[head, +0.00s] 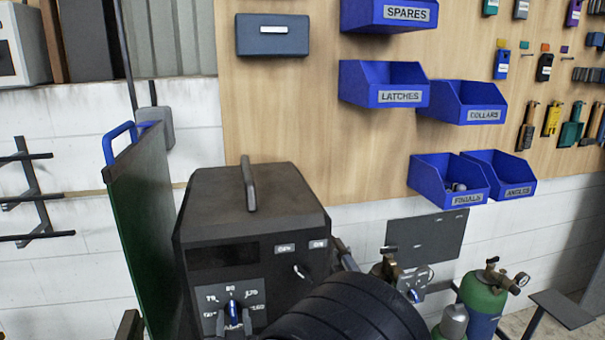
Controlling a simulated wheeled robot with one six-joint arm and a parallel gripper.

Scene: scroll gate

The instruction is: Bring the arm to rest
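My gripper is not in view. A dark, ribbed, rounded shape (352,312) fills the bottom middle of the head view, close to the camera. I cannot tell for sure whether it is a link of my arm. It covers the lower right part of a black machine (255,215) with a top handle, a blue-pointered dial and a switch marked off and on.
A green panel (140,230) with a blue handle stands left of the machine. Blue bins, among them the latches bin (384,84), hang on a wooden board (290,120). Gas cylinders (484,298) and a small grey stand (562,308) are at lower right.

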